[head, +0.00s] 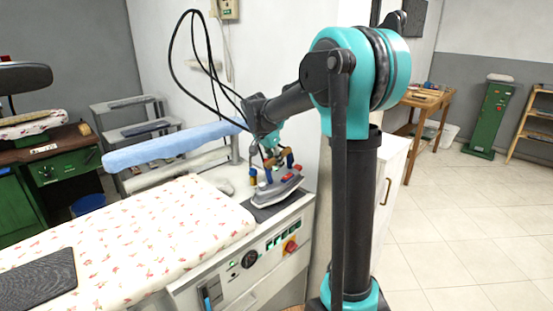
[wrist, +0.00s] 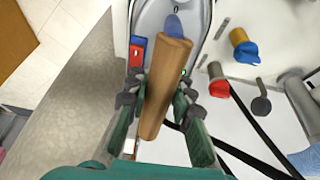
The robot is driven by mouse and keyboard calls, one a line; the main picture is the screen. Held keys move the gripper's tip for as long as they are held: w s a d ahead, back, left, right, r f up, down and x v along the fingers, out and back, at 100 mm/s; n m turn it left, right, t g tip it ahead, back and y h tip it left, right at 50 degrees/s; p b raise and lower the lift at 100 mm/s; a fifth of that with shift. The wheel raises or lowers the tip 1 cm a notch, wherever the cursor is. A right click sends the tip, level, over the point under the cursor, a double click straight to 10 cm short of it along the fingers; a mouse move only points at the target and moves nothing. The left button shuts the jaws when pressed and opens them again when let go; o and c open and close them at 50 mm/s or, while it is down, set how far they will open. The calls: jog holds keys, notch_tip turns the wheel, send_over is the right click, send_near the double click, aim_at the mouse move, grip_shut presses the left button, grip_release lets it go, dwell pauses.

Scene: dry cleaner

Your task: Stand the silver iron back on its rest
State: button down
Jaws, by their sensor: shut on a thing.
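The silver iron (head: 278,190) is at the right end of the ironing table, over a dark flat rest (head: 290,207). It looks roughly level; I cannot tell whether its sole touches the rest. In the wrist view its silver body (wrist: 146,22) is at the top, with the brown wooden handle (wrist: 163,85) running down between my fingers. My gripper (wrist: 158,100) is shut on that handle, one finger on each side. In the head view my gripper (head: 271,160) comes down on the iron from above, and the handle is mostly hidden.
The padded table with flowered cover (head: 150,235) fills the front left, with a dark mat (head: 38,278) on it. A blue sleeve board (head: 175,147) stands behind. Black cables (head: 190,85) loop above. A control panel (head: 265,255) is below the iron. Floor at right is clear.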

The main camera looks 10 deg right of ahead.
aim_at(279, 177)
jog(key=shift+f, duration=1.8)
jog(key=shift+s+a+f, duration=0.1)
jog(key=shift+f, duration=0.1)
jog(key=shift+c, duration=2)
grip_release()
jog(key=shift+r, duration=0.1)
jog(key=shift+r, duration=4.45)
